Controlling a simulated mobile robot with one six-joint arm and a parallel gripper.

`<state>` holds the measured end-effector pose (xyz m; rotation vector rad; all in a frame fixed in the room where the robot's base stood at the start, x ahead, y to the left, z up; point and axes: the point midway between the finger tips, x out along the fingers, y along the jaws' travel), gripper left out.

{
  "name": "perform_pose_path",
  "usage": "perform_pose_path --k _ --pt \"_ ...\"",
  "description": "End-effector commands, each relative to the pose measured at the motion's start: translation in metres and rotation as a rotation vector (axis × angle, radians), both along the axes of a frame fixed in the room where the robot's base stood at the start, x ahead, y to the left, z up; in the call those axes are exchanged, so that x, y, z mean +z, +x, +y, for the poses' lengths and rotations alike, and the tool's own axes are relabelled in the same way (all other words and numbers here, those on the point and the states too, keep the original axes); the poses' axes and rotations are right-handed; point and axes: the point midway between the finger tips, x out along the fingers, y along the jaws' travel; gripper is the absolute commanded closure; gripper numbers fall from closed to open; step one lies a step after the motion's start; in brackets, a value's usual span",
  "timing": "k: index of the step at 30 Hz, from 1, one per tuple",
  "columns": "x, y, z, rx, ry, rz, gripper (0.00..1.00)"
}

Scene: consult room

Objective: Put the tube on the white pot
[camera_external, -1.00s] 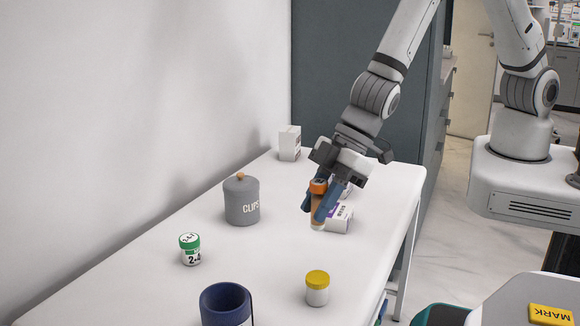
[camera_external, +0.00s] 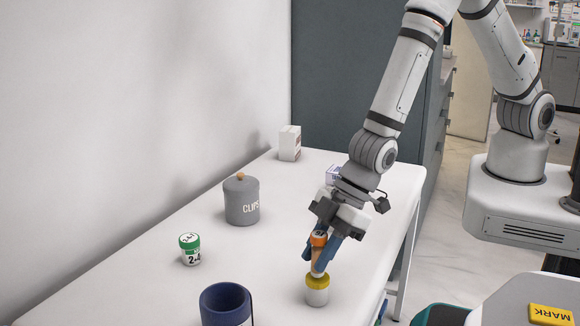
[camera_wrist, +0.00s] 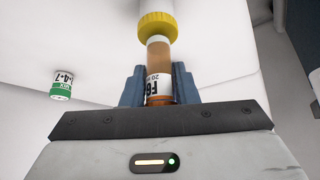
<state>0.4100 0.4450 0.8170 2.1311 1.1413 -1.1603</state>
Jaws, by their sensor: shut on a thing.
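The yellow lid of the white pot (camera_wrist: 157,26) is at the tube's far end there.
A dark blue cup (camera_external: 225,304) stands left of the white pot. A green-lidded jar (camera_external: 190,250), a grey CLIPS canister (camera_external: 241,202) and a white box (camera_external: 290,143) stand farther off. A purple-and-white box (camera_external: 333,174) is partly hidden behind my arm. The table's middle is clear.

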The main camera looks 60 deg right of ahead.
Motion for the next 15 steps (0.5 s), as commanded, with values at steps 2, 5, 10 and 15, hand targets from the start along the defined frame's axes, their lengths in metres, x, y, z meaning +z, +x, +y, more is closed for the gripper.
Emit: perform_pose_path --k 2,5,10,15 --pt "-0.0002 0.0000 0.0000 0.000 0.000 0.000 0.95" --pt "-0.0041 0.0000 -0.0001 0.000 0.000 0.000 0.95" --pt "-0.0029 -0.0001 -0.0001 0.000 0.000 0.000 0.62" --pt "-0.0029 0.0000 0.0000 0.000 0.000 0.000 0.51"
